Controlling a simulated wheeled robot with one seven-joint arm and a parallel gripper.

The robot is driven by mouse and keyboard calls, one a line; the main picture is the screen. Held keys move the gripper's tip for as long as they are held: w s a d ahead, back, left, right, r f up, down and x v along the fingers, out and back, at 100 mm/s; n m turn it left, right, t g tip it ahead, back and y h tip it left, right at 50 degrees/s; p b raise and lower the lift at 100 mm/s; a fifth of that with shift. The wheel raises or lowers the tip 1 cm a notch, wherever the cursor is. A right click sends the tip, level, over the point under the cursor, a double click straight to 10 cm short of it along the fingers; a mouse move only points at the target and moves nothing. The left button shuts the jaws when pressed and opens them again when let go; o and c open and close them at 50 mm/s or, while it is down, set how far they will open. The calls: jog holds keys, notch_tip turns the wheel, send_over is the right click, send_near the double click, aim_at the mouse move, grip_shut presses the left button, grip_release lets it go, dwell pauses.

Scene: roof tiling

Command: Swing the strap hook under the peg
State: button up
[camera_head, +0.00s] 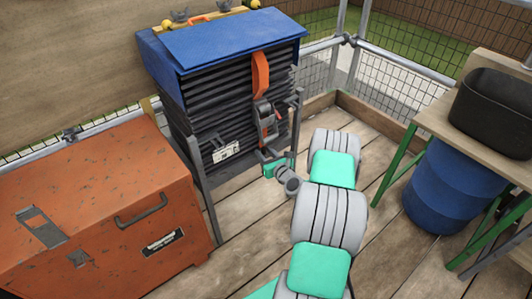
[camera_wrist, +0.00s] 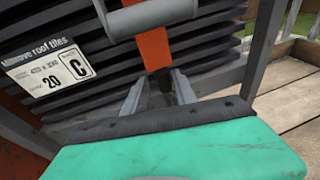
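The orange strap (camera_head: 260,75) runs from the blue cover down the front of the dark tile stack, with a grey ratchet buckle (camera_head: 264,114) on it. In the wrist view the strap (camera_wrist: 154,50) passes behind a grey bar and ends low in a small dark piece, which looks like the strap hook (camera_wrist: 160,84). My gripper (camera_wrist: 161,88) is at this lower end, one grey finger on each side of the dark piece. Whether the fingers touch it is not clear. In the head view my wrist covers this spot. I cannot make out the peg for certain.
The tile stack (camera_head: 215,110) stands in a grey frame with posts (camera_head: 296,118) close to the strap's right. An orange chest (camera_head: 95,205) is at left. A blue barrel (camera_head: 450,185) and a bench with a black tub (camera_head: 495,110) are at right. Wooden floor lies between.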

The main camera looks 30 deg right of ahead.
jog(key=shift+o, duration=0.5)
jog(key=shift+d, duration=0.15)
jog(key=shift+s, duration=0.1)
jog(key=p+v, duration=0.1)
jog(key=v, duration=0.6)
jog(key=shift+s+r, duration=0.15)
jog(key=shift+s, duration=0.15)
